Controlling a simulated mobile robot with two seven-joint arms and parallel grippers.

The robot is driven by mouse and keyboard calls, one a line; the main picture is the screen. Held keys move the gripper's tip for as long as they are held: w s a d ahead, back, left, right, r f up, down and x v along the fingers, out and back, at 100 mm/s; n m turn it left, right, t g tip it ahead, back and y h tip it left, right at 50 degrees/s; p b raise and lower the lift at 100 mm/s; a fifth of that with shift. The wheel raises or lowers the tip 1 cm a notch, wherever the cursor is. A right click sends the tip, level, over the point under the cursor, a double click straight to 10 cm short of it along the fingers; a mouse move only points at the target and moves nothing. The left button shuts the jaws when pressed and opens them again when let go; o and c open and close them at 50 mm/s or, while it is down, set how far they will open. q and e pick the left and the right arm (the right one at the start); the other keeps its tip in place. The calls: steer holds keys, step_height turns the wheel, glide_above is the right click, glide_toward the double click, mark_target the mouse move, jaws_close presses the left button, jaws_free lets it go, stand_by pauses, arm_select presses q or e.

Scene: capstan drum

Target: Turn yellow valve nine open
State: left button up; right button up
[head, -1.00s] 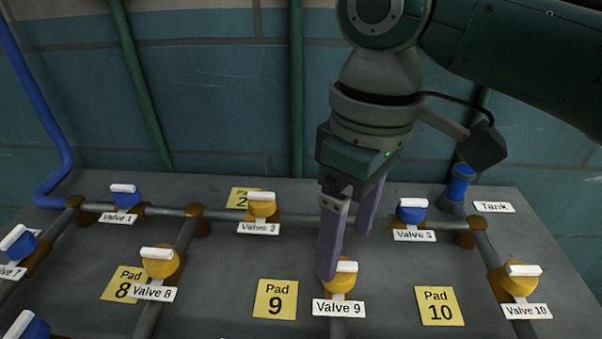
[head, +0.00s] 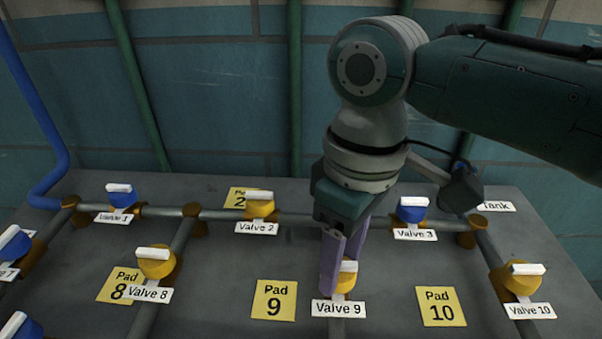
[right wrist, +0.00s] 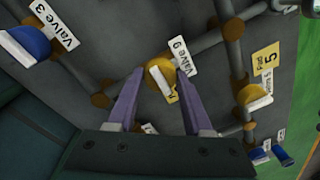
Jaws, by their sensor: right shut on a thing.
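Yellow valve nine (head: 347,284) is on a pipe on the grey panel, behind its "Valve 9" label (head: 339,308). Its white handle is partly hidden by my fingers in the head view. My right gripper (head: 343,273) comes down from above with its purple fingers at the valve, shut on its handle. In the right wrist view the yellow valve (right wrist: 153,76) and its white handle (right wrist: 161,83) show between the two fingertips. My left gripper is not in view.
Pad 9 (head: 274,300) lies left of the valve and pad 10 (head: 440,307) right of it. Yellow valve 8 (head: 158,266), valve 2 (head: 261,209) and valve 10 (head: 523,283), and blue valve 3 (head: 412,212), stand around it on pipes.

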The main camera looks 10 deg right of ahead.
jaws_close()
steer(key=shift+r, duration=0.1)
steer(key=shift+n+p, duration=0.6)
steer(key=shift+n, duration=0.5)
steer(key=n+p, duration=0.1)
steer(key=n, duration=0.2)
steer(key=shift+n, duration=0.3)
steer(key=n+p, duration=0.1)
steer(key=n, duration=0.5)
steer(key=shift+w+a+h, duration=0.1)
steer(key=shift+a+h, duration=0.05)
steer(key=shift+h, duration=0.25)
steer(key=n, duration=0.6)
